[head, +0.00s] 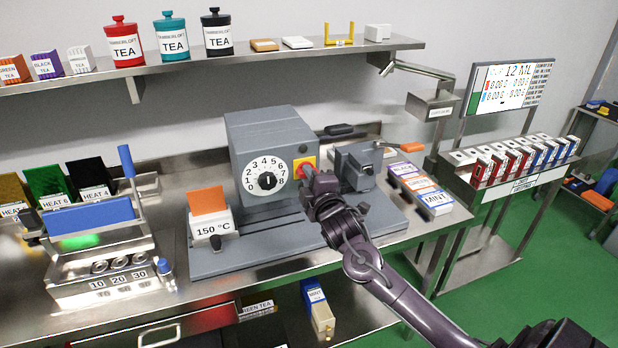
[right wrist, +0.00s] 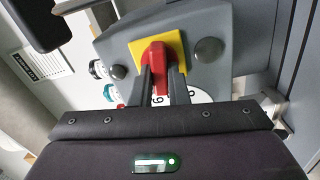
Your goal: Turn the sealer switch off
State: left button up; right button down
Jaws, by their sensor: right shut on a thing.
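The sealer is a grey machine (head: 265,142) on the steel bench, with a numbered dial (head: 267,181) on its front. Its red switch (right wrist: 155,60) sits on a yellow plate (right wrist: 177,45); the plate also shows beside the dial in the head view (head: 297,161). My right gripper (right wrist: 161,76) is shut on the red switch, one finger on each side of it. In the head view my right gripper (head: 312,182) reaches the front of the sealer and hides most of the switch. My left gripper is not in view.
A card block marked 150 °C (head: 213,229) stands left of the sealer. A steel device with a blue bar (head: 88,215) stands further left. A small grey unit (head: 362,165) and tea boxes (head: 435,201) are to the right. A shelf (head: 230,53) with tins runs above.

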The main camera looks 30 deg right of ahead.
jog(key=shift+n, duration=1)
jog(key=shift+f, duration=0.1)
jog(key=c, duration=1.4)
grip_release()
jog(key=b+v, duration=0.3)
jog(key=v, duration=0.4)
jog(key=shift+s, duration=0.35)
